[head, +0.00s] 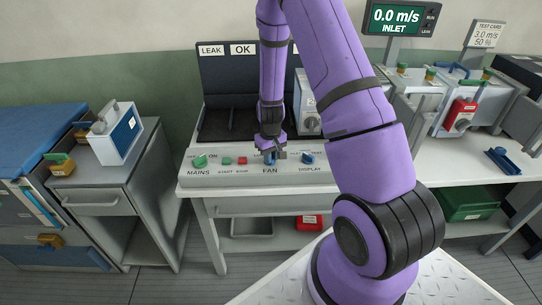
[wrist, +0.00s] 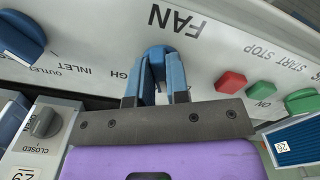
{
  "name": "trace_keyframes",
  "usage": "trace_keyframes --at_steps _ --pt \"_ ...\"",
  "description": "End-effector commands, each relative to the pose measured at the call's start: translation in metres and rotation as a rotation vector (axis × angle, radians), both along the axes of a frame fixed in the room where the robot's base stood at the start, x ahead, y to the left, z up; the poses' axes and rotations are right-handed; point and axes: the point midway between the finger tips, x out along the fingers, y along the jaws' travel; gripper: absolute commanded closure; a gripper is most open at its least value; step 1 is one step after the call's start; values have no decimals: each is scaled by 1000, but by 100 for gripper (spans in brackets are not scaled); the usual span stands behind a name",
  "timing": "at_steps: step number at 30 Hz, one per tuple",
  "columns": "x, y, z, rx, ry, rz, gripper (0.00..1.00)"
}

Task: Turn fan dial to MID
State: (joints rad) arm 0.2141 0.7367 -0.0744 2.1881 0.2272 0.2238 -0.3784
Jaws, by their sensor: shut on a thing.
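The blue fan dial (head: 270,159) sits on the front of the console, above the label FAN. My gripper (head: 270,152) reaches down to it from above. In the wrist view the fan dial (wrist: 158,52) is between the two fingers of my gripper (wrist: 158,72), which are shut on it. The label FAN shows upside down beside it. Part of a HIGH label shows next to a finger; the other position labels are hidden, so I cannot tell which setting the dial points to.
The green START and red STOP buttons (head: 242,161) and green MAINS knob (head: 200,161) are left of the dial. The blue DISPLAY knob (head: 307,158) is close on the right. The screen (head: 397,17) reads 0.0 m/s INLET. A dark panel marked LEAK and OK stands behind.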

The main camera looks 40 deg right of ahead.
Motion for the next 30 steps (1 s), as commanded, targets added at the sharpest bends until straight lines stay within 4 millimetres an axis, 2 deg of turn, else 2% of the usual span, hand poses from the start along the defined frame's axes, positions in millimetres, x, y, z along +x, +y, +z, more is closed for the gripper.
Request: trace_keyframes --at_steps 15,30 --pt "1 3 0 0 0 -378 100" --pt "1 3 0 0 0 -483 100"
